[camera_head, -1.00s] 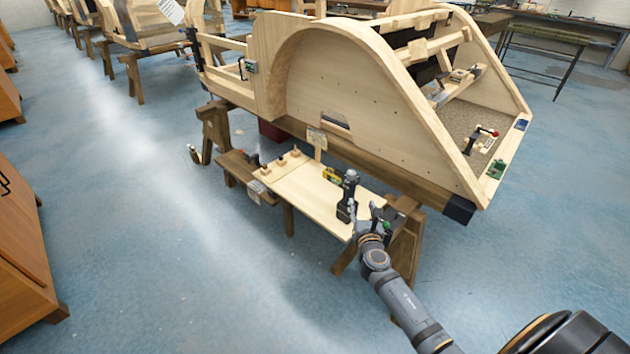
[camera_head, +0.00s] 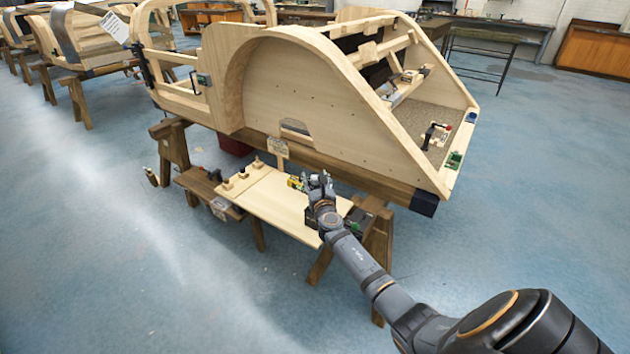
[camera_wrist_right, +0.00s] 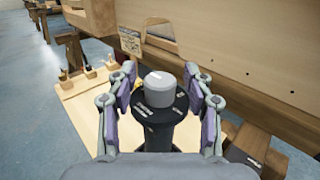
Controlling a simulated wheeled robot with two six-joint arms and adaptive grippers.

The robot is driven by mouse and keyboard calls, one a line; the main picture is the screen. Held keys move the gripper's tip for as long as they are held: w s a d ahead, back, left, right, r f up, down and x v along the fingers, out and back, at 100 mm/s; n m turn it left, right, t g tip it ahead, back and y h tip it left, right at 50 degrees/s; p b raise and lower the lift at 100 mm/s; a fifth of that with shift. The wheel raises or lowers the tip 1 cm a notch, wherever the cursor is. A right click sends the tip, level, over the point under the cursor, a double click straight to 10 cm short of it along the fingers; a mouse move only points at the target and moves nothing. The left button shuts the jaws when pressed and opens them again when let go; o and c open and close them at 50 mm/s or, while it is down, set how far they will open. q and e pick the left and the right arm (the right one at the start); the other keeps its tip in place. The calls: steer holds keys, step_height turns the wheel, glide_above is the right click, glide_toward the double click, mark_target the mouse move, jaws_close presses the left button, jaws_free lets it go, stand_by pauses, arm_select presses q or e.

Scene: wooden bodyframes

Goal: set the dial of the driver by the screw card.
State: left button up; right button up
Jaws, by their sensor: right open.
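The driver's dial (camera_wrist_right: 158,88) is a grey knob on a dark disc with pale marks, in the middle of the right wrist view. My right gripper (camera_wrist_right: 161,92) is open, with one finger on each side of the dial. I cannot tell whether the fingers touch it. In the head view my right gripper (camera_head: 318,184) is over the light board and hides most of the driver. A small card (camera_wrist_right: 130,41) with writing stands behind the dial; it also shows in the head view (camera_head: 278,147), its writing too small to read. My left gripper is not in view.
The light board (camera_head: 262,205) on a low trestle bench carries several small wooden pegs (camera_head: 243,172) and a yellow item (camera_head: 294,183). The large wooden bodyframe (camera_head: 330,100) rises right behind it. The blue floor (camera_head: 120,240) in front is clear.

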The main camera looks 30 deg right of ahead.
jaws_close()
stand_by(0.3)
